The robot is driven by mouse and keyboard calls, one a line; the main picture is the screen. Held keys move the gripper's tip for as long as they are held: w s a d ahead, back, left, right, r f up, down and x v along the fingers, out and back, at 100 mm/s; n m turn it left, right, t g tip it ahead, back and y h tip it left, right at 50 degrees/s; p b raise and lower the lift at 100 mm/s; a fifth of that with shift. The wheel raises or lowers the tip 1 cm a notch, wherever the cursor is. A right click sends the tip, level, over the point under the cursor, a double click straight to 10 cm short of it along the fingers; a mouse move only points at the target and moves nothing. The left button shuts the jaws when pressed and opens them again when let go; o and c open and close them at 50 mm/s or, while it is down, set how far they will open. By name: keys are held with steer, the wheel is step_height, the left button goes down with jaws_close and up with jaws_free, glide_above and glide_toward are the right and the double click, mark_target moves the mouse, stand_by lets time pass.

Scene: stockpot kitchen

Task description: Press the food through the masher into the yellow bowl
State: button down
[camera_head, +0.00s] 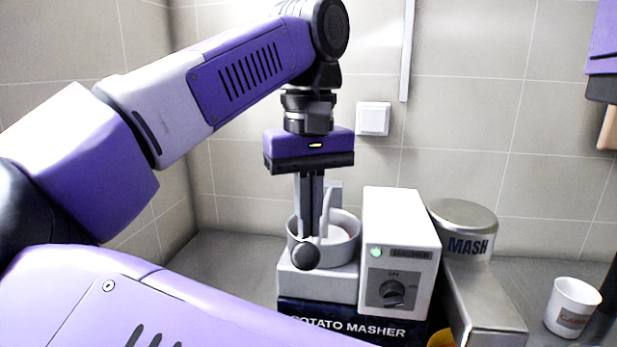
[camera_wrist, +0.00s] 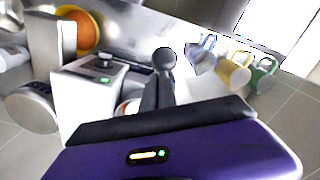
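The white masher (camera_head: 402,225) has a green light and a dial, and stands on a dark base printed "POTATO MASHER". It also shows in the wrist view (camera_wrist: 85,100). Its light round hopper (camera_head: 349,250) holds something pale, mostly hidden. A pale lever ends in a dark ball knob (camera_head: 306,256), seen in the wrist view (camera_wrist: 165,58) at my fingertips. My gripper (camera_head: 309,236) points down over the hopper, its fingers close together at the knob, with nothing clearly between them. The yellow bowl (camera_head: 441,338) is mostly hidden; the wrist view shows its orange-yellow round interior (camera_wrist: 83,32).
A grey canister marked "MASH" (camera_head: 465,232) stands right of the masher, above a grey block (camera_head: 487,318). A white cup (camera_head: 573,305) stands farther right. The wrist view shows several mugs, one yellow (camera_wrist: 235,72). A tiled wall (camera_head: 470,110) closes off the back.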

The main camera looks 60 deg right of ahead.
step_height(320, 180, up, 16)
steer(key=p, duration=1.1)
steer(key=shift+f+p, duration=0.25)
steer(key=shift+p, duration=0.1)
stand_by(0.4)
stand_by(1.0)
